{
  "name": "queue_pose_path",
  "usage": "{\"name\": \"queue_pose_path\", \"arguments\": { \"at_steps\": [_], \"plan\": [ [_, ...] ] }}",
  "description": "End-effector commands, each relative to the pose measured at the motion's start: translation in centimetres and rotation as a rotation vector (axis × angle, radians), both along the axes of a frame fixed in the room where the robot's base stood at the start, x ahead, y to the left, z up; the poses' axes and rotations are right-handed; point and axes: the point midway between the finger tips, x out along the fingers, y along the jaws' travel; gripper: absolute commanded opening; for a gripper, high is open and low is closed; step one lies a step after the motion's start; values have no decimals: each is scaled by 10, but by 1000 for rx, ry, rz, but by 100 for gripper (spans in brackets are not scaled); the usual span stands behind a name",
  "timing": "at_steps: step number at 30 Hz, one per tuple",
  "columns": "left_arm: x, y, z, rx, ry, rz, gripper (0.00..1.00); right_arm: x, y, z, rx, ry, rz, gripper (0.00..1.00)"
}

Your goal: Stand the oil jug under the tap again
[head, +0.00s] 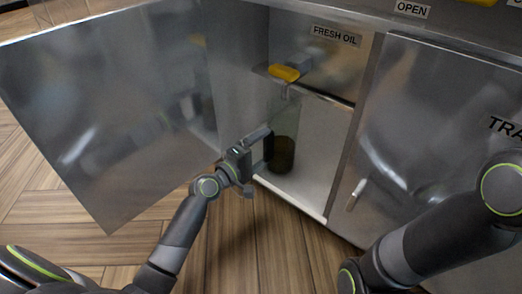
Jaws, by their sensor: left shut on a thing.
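The oil jug (285,150) is a tall, see-through container with dark oil in its lower part. It stands upright inside the open cabinet, close to the cabinet floor; I cannot tell whether its base touches. The tap, with a yellow handle (284,73), is mounted above, and its short spout (287,92) is over the top of the jug. My left gripper (267,147) reaches in at the cabinet's front and is shut on the jug's near left side. My right arm comes in from the right, but its gripper is out of view.
The cabinet is labelled FRESH OIL (335,36). Its metal door (110,110) stands wide open on the left. A closed door (440,120) with a pale handle (356,194) is on the right. The cabinet's front sill (290,199) borders clear wooden floor (235,245).

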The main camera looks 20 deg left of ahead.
Motion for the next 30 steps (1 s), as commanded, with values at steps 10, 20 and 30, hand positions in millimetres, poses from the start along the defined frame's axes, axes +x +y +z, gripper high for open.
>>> {"name": "queue_pose_path", "arguments": {
  "at_steps": [10,20,30],
  "plan": [
    [0,0,-3,0,0,0,100,0,0,-3,0,0,0,36],
    [-17,8,1,1,3,1,100,0,0,8,0,0,-1,36],
    [-80,36,0,3,3,0,100,1,0,21,-1,4,-3,36]
  ]
}}
